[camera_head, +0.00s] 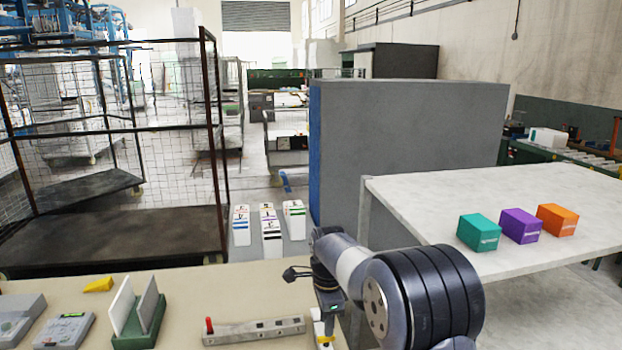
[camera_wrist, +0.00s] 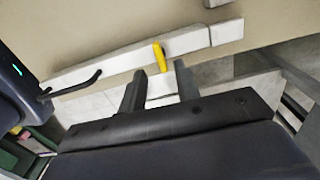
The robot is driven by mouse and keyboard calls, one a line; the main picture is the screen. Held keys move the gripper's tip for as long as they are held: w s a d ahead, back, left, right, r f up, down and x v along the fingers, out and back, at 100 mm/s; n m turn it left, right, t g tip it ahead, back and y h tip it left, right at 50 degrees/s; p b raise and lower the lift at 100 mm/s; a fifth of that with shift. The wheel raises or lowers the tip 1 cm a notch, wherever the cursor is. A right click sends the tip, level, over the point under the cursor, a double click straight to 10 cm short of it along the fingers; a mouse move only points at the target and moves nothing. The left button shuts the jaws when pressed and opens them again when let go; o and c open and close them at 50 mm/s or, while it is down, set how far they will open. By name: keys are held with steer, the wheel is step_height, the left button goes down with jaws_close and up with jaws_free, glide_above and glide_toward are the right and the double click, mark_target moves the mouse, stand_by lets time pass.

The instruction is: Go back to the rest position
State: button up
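My arm reaches in from the lower right in the head view, with my gripper (camera_head: 324,325) pointing down at the near table's right edge. In the wrist view the two dark fingers of my gripper (camera_wrist: 160,68) are apart with nothing held between them. A small yellow lever or handle (camera_wrist: 160,56) on a pale bar (camera_wrist: 110,66) shows just beyond the fingertips, apart from both. A yellow bit also shows below my gripper in the head view (camera_head: 325,340), partly hidden.
The beige table (camera_head: 190,290) holds a pale bar with a red knob (camera_head: 253,330), a green stand with upright plates (camera_head: 138,322) and grey boxes. A pale table (camera_head: 420,205) on the right bears teal (camera_head: 479,232), purple (camera_head: 520,226) and orange boxes (camera_head: 557,220). A grey panel (camera_head: 410,140) stands behind.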

step_height(320, 180, down, 4)
steer(key=shift+r, duration=0.15)
steer(key=shift+f, duration=0.3)
steer(key=n, duration=1)
steer(key=shift+r, duration=0.1)
